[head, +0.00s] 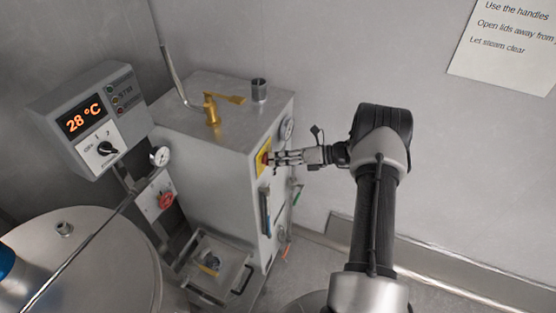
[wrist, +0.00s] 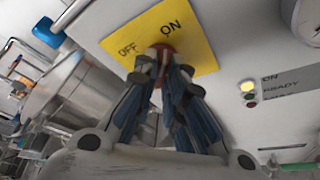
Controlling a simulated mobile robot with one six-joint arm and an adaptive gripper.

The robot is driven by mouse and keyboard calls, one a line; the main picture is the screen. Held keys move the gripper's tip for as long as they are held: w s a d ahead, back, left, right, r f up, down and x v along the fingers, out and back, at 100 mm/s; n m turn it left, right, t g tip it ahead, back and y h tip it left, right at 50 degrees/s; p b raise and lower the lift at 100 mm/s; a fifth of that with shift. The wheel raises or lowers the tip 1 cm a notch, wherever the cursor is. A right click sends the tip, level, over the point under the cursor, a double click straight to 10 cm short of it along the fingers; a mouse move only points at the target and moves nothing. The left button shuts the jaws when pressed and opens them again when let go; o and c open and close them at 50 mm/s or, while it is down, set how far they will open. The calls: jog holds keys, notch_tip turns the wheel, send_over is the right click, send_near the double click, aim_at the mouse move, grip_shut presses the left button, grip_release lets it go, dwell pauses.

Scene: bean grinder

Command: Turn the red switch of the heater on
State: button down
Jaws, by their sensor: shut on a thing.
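The heater (head: 205,130) is a grey metal box standing against the wall in the head view. On its side is a yellow plate (head: 262,158) with the red switch (head: 266,159) on it. In the wrist view the yellow plate (wrist: 180,32) carries the words OFF and ON, and the red switch (wrist: 162,48) shows between my fingertips, mostly hidden by them. My gripper (head: 276,157) reaches it from the right and is shut on the switch; its fingers (wrist: 163,62) cover the switch's pointing direction, so I cannot tell its setting.
A control box (head: 92,115) reading 28 °C stands at the left above a large round lid (head: 85,260). A brass valve (head: 212,108) is on the heater's top. In the wrist view, a yellow indicator (wrist: 247,87) is lit beside ON. Free floor lies at the right.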

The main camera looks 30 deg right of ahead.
dwell(0.3)
jog(key=c, duration=1.7)
grip_release()
jog(key=shift+o, duration=0.2)
jog(key=v, duration=1.2)
jog(key=shift+s, duration=0.1)
